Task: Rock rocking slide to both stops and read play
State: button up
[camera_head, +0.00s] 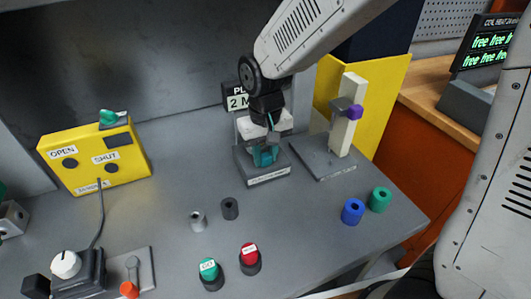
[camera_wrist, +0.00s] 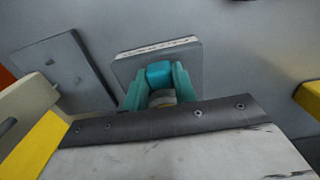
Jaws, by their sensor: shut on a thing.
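The rocking slide's small grey base (camera_head: 264,175) stands on the bench in the head view, with a label on its front edge. The base also shows in the wrist view (camera_wrist: 190,57). A blue-teal block (camera_wrist: 160,74), seemingly the slide, sits between my gripper's green fingers (camera_wrist: 160,88). My gripper (camera_head: 266,145) reaches down over the base from above and is shut on the block. The block's lower part and its pivot are hidden. A play sign (camera_head: 237,102) stands behind, reading "2 M" with the rest covered by my arm.
A cream post (camera_head: 347,115) with a purple piece stands close to the right on a grey plate. Blue (camera_head: 353,211) and green (camera_head: 380,199) cylinders stand near the right edge. A yellow OPEN/SHUT box (camera_head: 95,158) stands left; green (camera_head: 209,272) and red (camera_head: 249,257) buttons are in front.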

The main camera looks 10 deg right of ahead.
jog(key=shift+w+d, duration=0.2)
jog(key=shift+d, duration=0.35)
dwell(0.6)
jog(key=shift+s+a+r, duration=0.1)
jog(key=shift+a, duration=0.35)
dwell(1.1)
jog(key=o, duration=1)
jog(key=shift+c, duration=0.2)
